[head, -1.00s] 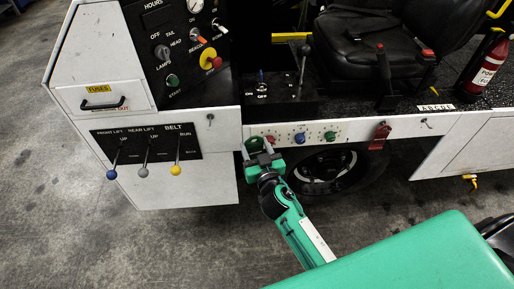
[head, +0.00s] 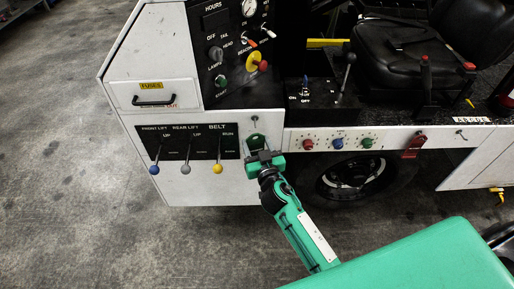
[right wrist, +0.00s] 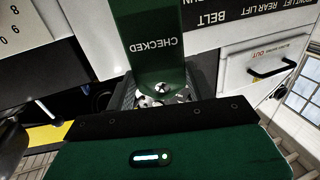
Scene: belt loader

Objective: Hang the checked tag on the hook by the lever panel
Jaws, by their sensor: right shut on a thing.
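The green checked tag (head: 257,141) is held upright in my right gripper (head: 265,158), just right of the lever panel (head: 188,148). In the right wrist view the tag (right wrist: 155,50) fills the upper middle, its word CHECKED upside down, its lower part between the fingers (right wrist: 160,95). The small hook (head: 255,121) on the white panel shows just above the tag in the head view. I cannot tell whether the tag touches the hook; its top edge is out of the right wrist view. My left gripper is not in view.
The lever panel has blue, grey and yellow knobs (head: 217,169) close left of my right gripper. Red, blue and green buttons (head: 337,143) line the sill to the right. A red tag (head: 414,147) hangs farther right, near another hook (head: 461,135). A drawer (head: 155,95) sits above the levers.

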